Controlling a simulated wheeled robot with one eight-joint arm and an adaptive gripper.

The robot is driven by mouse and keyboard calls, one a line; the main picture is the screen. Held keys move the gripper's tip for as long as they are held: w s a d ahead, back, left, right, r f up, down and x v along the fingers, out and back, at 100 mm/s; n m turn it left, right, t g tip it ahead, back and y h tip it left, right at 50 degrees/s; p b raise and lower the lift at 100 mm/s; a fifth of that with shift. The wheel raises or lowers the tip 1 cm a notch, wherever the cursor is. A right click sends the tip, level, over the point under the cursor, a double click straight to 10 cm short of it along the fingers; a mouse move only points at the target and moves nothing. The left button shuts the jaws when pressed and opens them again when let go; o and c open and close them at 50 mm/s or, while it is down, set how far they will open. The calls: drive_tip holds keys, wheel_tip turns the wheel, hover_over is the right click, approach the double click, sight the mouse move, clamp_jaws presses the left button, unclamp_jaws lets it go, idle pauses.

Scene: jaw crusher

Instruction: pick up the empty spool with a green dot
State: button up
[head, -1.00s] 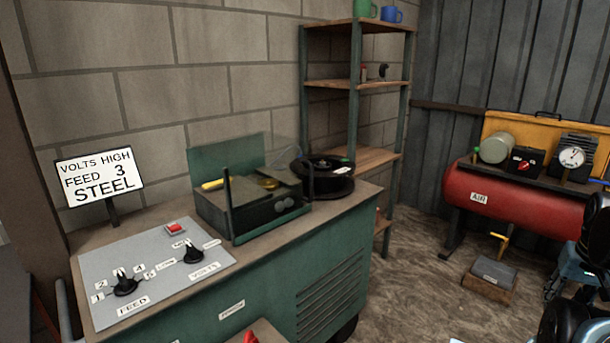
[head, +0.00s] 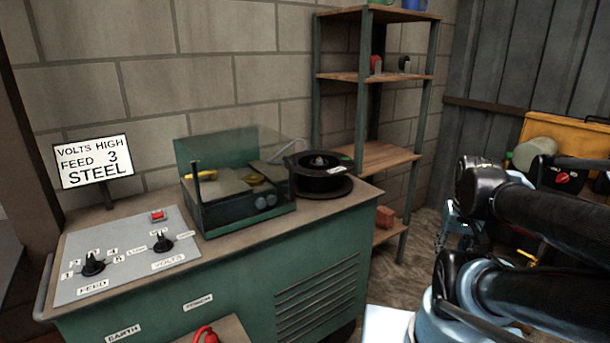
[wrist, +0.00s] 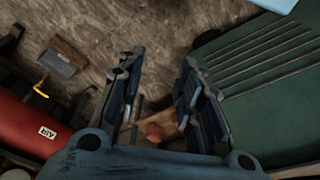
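A black spool (head: 318,180) lies flat on the far right end of the green machine's top, beside a clear-lidded box. In the head view my arm is at the right, well away from the spool, and the fingers cannot be made out clearly.
The green machine (head: 235,285) has a knob panel (head: 125,250) and a clear-lidded box (head: 240,180). A shelf rack (head: 375,158) stands just behind the spool. A red air tank (wrist: 30,110) and a yellow-handled block (wrist: 62,58) show in the wrist view.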

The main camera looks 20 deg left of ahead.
drive_tip(key=shift+w, duration=0.2)
drive_tip(key=shift+o, duration=0.8)
drive_tip(key=o, duration=0.4)
drive_tip(key=shift+s+r, duration=0.25)
drive_tip(key=shift+o, duration=0.3)
drive_tip(key=w+a+r+n, duration=0.1)
drive_tip(key=w+a+r, duration=0.2)
drive_tip(key=r, duration=0.3)
drive_tip(key=w+a+r+n, duration=0.2)
drive_tip(key=w+a+r, duration=0.1)
drive_tip(key=w+r, duration=0.2)
drive_tip(key=shift+w+a+r+g, duration=0.2)
drive_tip(key=shift+a+r+g, duration=0.1)
drive_tip(key=shift+r, duration=0.1)
wheel_tip(320, 180, up, 14)
drive_tip(key=n+g, duration=0.2)
drive_tip(key=n, duration=0.5)
hover_over(325, 165)
wheel_tip(325, 165, down, 16)
drive_tip(key=shift+f, duration=0.25)
